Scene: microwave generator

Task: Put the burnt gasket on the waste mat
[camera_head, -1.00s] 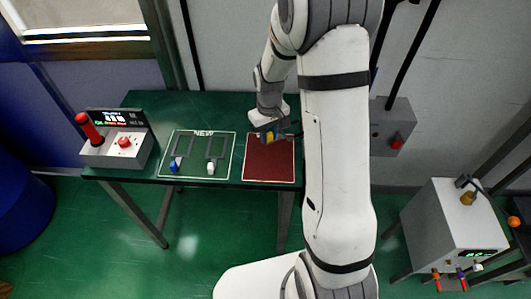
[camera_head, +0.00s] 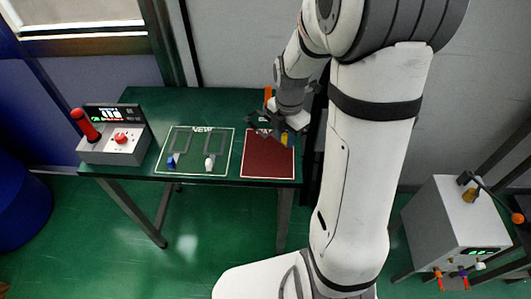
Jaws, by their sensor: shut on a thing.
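The waste mat (camera_head: 268,163) is a dark red rectangle with a pale border at the right front of the green table. My gripper (camera_head: 284,132) is over its back edge, shut on a small yellow piece (camera_head: 284,140). The yellow piece looks like the tab of the burnt gasket. Dark shapes around the fingers may be its frame, but gripper and gasket are hard to tell apart here. I cannot tell whether the held thing touches the mat. Most of the red surface shows bare.
A green mat marked NEW (camera_head: 195,152) lies to the left with two grey frames, one blue-tabbed (camera_head: 171,161), one white-tabbed (camera_head: 210,162). A control box (camera_head: 115,138) with a red lever stands further left. An orange upright piece (camera_head: 268,96) shows behind my gripper. A grey machine (camera_head: 455,225) stands right.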

